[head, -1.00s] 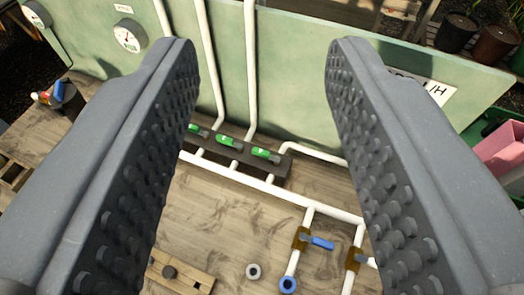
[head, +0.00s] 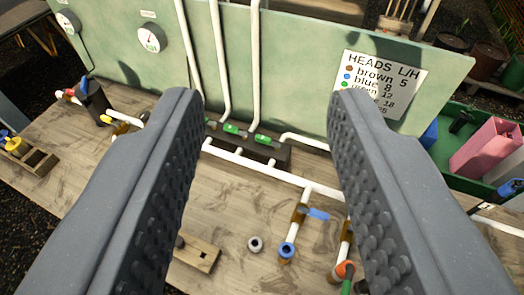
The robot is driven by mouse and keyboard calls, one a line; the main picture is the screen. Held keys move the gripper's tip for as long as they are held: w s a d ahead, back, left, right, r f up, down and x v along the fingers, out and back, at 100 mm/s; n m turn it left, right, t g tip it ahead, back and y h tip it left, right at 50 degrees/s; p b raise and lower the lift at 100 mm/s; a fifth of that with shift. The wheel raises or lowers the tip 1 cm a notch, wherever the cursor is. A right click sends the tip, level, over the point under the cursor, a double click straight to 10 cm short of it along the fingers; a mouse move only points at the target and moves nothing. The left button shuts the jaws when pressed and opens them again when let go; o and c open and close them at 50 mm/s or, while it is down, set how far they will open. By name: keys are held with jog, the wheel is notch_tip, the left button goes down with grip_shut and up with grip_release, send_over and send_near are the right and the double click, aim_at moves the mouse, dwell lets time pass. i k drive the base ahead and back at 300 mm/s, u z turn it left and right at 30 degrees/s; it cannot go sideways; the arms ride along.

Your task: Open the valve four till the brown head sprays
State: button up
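My gripper (head: 265,115) is open and empty, its two grey studded fingers reaching over the bench. Between the fingers, a dark manifold block (head: 279,152) carries green-handled valves, among them a middle one (head: 231,129) and a right one (head: 263,139). Nearer is a brown valve with a blue handle (head: 316,213) on a white pipe ending in a blue ring (head: 287,250). Another brown valve (head: 346,231) is partly hidden by the right finger. I cannot read any valve number or see a brown head spraying.
A green panel (head: 290,60) with gauges and a sign (head: 385,85) listing "brown 5, blue 8" stands behind. A wooden block (head: 197,254) and a grey ring (head: 255,244) lie on the bench (head: 225,215). A green crate (head: 440,160) with a pink item is right.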

aim_at(261, 139)
jog(key=z, duration=2.1)
jog(key=k, duration=0.75)
jog(key=u, duration=1.45)
jog(key=i, duration=1.3)
jog(key=z, duration=0.05)
